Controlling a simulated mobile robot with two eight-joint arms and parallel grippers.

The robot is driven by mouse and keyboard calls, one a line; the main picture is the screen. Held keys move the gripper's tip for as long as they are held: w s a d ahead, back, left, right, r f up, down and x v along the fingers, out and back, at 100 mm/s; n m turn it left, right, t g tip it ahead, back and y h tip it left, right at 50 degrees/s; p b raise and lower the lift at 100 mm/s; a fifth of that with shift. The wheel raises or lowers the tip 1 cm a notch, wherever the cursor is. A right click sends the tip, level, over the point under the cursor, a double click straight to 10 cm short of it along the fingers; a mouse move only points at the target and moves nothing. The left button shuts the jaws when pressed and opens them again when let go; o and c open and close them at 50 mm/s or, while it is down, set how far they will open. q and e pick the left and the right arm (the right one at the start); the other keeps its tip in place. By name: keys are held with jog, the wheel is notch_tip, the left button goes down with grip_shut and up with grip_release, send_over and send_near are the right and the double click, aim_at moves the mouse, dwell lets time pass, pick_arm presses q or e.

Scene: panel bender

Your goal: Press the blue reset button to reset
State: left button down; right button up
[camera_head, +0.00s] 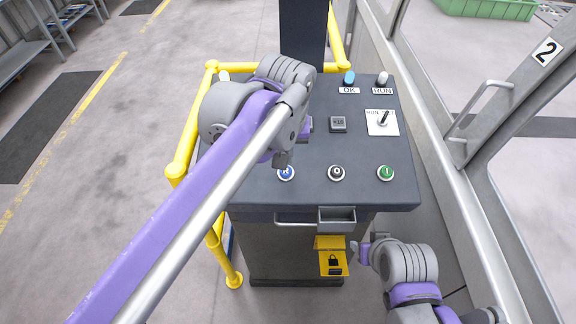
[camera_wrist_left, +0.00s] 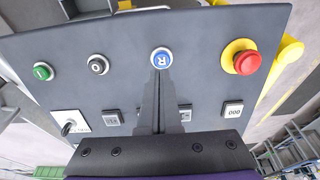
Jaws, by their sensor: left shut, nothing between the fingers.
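The blue reset button (camera_head: 286,172), marked R and set in a light ring, is at the front of the dark console top. It also shows in the left wrist view (camera_wrist_left: 161,58). My left gripper (camera_head: 283,161) is shut and empty, its tips right by the button. In the left wrist view the dark fingers (camera_wrist_left: 163,78) end at the button's lower edge; I cannot tell whether they touch it. My right gripper (camera_head: 362,251) is low in front of the console, near the yellow lock plate, its finger gap unclear.
A black button (camera_head: 336,173) and a green button (camera_head: 385,173) sit to the right of the blue one. A red emergency stop (camera_wrist_left: 246,62) shows in the wrist view. Yellow rails (camera_head: 185,150) stand left of the console (camera_head: 360,192); a glazed metal frame stands right.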

pick_arm(q)
jog(key=v, duration=0.6)
jog(key=shift+a+r, duration=0.15)
jog(key=shift+r, duration=0.1)
pick_arm(e)
jog(key=shift+w+a, duration=0.15)
jog(key=shift+w, duration=0.1)
pick_arm(q)
jog(key=shift+w+f, duration=0.1)
jog(key=shift+w, duration=0.05)
